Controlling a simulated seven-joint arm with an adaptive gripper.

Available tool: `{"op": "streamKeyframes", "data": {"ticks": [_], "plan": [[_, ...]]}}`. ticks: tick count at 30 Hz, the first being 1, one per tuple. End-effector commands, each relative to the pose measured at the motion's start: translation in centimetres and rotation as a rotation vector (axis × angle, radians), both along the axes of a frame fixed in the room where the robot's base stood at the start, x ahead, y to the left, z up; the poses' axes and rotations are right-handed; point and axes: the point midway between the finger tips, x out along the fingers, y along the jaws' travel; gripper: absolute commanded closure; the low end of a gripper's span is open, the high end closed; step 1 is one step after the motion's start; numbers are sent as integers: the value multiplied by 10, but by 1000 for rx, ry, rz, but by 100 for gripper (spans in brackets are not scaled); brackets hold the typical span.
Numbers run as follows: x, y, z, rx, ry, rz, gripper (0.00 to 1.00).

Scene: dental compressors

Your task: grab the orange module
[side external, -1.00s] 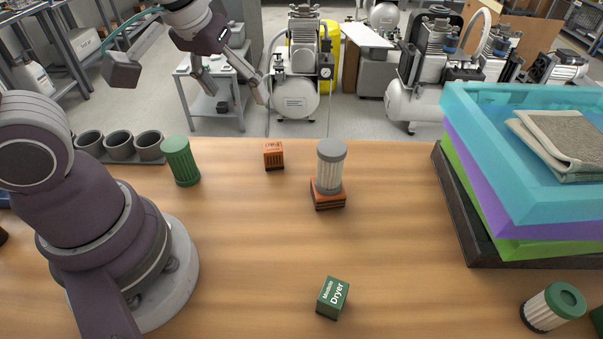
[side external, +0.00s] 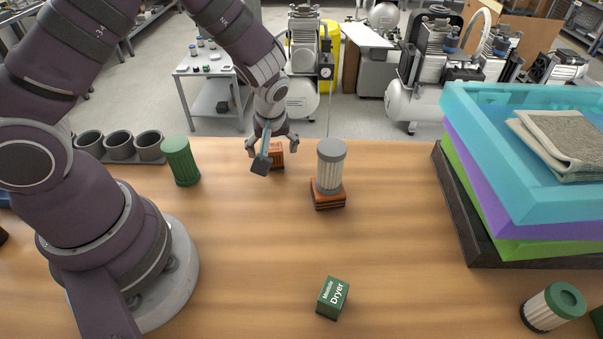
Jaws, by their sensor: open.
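A small orange module (side external: 277,152) with dark markings stands near the back edge of the wooden table, left of the grey-capped filter. My gripper (side external: 273,149) is open and points down over it, with one finger to each side in the picture. The gripper and the dark box on my wrist hide part of the module's top and left. I cannot tell whether the fingers touch it. A second orange block (side external: 327,201), with dark stripes, lies under the filter.
The grey-capped filter (side external: 331,167) stands close right of my gripper. A green cylinder (side external: 181,161) and grey cups (side external: 119,147) are to the left. A green dryer module (side external: 333,298) lies in front. Stacked coloured trays (side external: 480,150) fill the right. The table's centre is clear.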

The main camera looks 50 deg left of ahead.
Motion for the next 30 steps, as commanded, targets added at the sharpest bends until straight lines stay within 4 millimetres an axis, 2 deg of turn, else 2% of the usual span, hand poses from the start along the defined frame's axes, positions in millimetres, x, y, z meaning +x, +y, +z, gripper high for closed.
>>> {"op": "streamKeyframes", "data": {"ticks": [7,23,30], "plan": [[1,1,-4,-1,0,-1,30],[1,1,-3,-1,0,-1,98],[1,1,-2,0,0,-1,99]]}}
